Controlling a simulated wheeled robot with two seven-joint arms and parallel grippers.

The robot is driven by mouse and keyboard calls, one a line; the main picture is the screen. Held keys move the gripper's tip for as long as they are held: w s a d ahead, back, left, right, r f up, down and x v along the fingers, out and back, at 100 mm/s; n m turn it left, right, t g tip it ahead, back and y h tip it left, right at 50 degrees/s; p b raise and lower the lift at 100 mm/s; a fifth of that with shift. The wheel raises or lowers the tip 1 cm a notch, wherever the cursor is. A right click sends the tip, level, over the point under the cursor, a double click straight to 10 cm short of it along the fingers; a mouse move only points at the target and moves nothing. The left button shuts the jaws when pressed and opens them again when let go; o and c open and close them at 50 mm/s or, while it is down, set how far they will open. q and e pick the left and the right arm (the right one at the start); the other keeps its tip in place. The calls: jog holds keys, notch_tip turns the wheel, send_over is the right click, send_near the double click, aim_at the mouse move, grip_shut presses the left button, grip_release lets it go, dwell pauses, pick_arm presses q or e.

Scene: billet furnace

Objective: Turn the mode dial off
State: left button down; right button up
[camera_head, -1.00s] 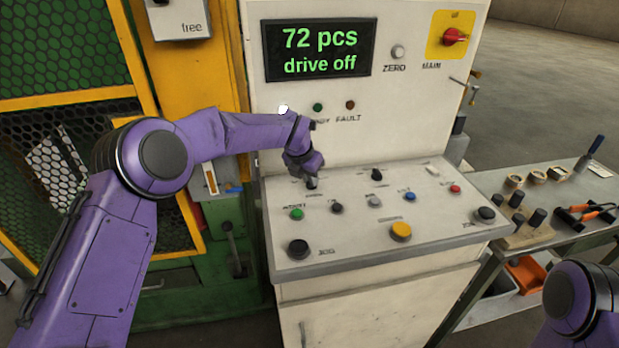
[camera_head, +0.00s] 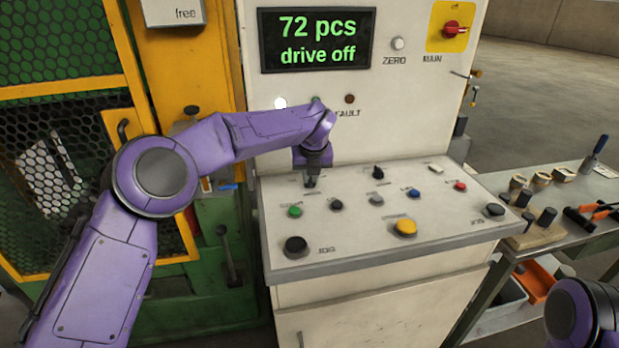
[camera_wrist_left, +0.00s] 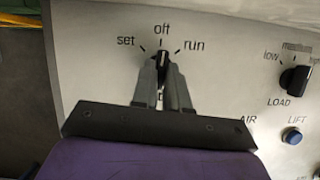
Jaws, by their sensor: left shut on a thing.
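The mode dial (camera_wrist_left: 163,60) is a black knob on the pale sloped panel, with "set", "off" and "run" printed around it. Its light pointer line looks turned up toward "off" in the left wrist view. My left gripper (camera_wrist_left: 162,74) is shut on the knob, one finger on each side of it. In the head view my left gripper (camera_head: 311,181) points down at the upper left of the panel and largely hides the dial. My right gripper is out of view.
The console panel (camera_head: 364,229) carries several buttons and the load knob (camera_head: 378,172). The display (camera_head: 317,40) reads "72 pcs, drive off". A red main switch (camera_head: 452,28) is at upper right. A tool bench (camera_head: 583,240) stands right, and a mesh-guarded machine left.

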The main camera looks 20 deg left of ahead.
pick_arm(q)
jog(key=shift+w+r+n, duration=0.1)
jog(key=shift+r+n, duration=0.05)
jog(key=shift+n, duration=0.35)
jog(key=c, duration=1.1)
grip_release()
jog(key=shift+c, duration=0.2)
jog(key=b+v, duration=0.1)
jog(key=v, duration=0.9)
jog(key=shift+d+r, duration=0.15)
jog(key=shift+d, duration=0.05)
